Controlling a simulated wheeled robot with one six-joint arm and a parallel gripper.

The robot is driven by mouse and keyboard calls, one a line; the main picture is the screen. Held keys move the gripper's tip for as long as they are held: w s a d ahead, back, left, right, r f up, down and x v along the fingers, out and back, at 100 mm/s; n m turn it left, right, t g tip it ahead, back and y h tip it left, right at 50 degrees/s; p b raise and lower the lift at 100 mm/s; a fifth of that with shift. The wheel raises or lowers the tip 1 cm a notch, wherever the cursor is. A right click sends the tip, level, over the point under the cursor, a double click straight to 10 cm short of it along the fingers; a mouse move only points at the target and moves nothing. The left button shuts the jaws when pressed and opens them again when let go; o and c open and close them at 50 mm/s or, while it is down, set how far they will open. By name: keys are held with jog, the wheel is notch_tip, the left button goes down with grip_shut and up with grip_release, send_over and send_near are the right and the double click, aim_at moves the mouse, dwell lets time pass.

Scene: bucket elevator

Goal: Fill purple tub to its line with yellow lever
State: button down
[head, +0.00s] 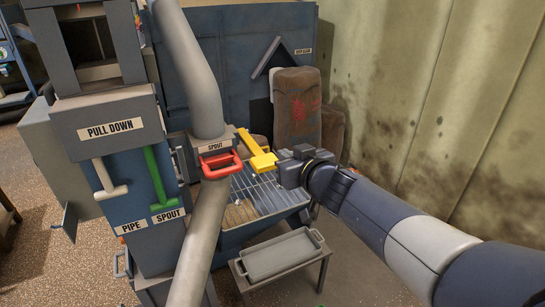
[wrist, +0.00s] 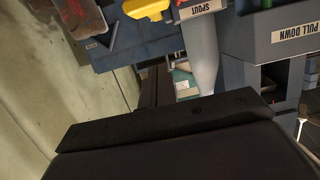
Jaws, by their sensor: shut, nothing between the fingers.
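The yellow lever (head: 258,152) sticks out beside the spout, above the grated hopper, in the head view. Its yellow end also shows at the top of the wrist view (wrist: 147,8). My gripper (head: 281,174) is shut and empty, close to the right of the lever's end; I cannot tell whether they touch. Its dark fingers show in the wrist view (wrist: 157,88). The grey spout pipe (head: 203,90) has a red handle (head: 221,166) at its "SPOUT" label. No purple tub can be made out in either view.
A green lever (head: 159,180) and a cream lever (head: 107,180) hang under the "PULL DOWN" panel (head: 111,130). A metal grate (head: 262,192) and a grey tray (head: 280,257) lie below my gripper. Brown sacks (head: 297,108) stand behind. A stained wall (head: 430,100) bounds the right.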

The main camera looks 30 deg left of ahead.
send_over(269, 164)
notch_tip(269, 164, down, 2)
notch_tip(269, 164, down, 3)
jog(key=shift+r+b, duration=0.1)
jog(key=shift+b, duration=0.9)
jog(key=shift+f+b, duration=0.55)
jog(key=shift+f, duration=0.3)
